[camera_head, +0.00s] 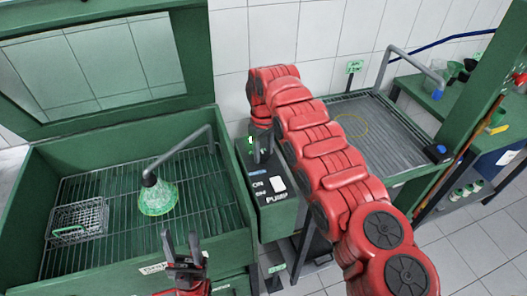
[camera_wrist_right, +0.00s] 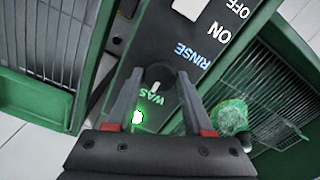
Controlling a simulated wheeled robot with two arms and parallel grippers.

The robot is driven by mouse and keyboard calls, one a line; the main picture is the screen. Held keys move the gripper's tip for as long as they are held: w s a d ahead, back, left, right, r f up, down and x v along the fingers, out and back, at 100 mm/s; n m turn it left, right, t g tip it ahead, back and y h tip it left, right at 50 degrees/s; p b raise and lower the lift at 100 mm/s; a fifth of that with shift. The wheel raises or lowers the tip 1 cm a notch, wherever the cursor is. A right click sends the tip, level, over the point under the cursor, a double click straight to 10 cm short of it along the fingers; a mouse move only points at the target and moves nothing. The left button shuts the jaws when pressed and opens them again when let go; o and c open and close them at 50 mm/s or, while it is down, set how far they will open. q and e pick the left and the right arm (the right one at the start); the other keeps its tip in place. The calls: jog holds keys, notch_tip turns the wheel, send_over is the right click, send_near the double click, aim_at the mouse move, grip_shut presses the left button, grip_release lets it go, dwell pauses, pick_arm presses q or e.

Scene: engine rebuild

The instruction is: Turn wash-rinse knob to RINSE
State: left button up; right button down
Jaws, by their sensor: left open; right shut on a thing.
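The wash-rinse knob (camera_wrist_right: 164,75) is a dark round knob on a black panel (camera_wrist_right: 185,72), with a white mark that lies on its WASH-label side. The RINSE label is beside it, and the WASH label is partly covered. My right gripper (camera_wrist_right: 160,84) is shut on the knob, one finger at each side. In the head view my right gripper (camera_head: 262,150) is at the back of the control box (camera_head: 278,213) and hides the knob. My left gripper (camera_head: 182,247) is open and empty over the front edge of the washer basin.
A green lamp (camera_wrist_right: 137,117) glows beside the WASH label. The pump's white switch (camera_head: 278,184) is nearer on the box. The green basin (camera_head: 235,222) holds a wire basket (camera_head: 78,220) and a green spray cone (camera_head: 157,199) on a hose arm. A grated table (camera_head: 385,130) stands at right.

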jog(key=shift+f+n+b, duration=0.15)
jog(key=shift+n+b, duration=1)
jog(key=shift+n, duration=0.25)
jog(key=n, duration=0.3)
jog(key=shift+n, duration=0.4)
jog(key=n, duration=0.3)
jog(key=shift+n, duration=0.3)
jog(key=n, duration=0.3)
jog(key=shift+n, duration=0.3)
jog(key=n, duration=0.3)
jog(key=shift+n, duration=2.4)
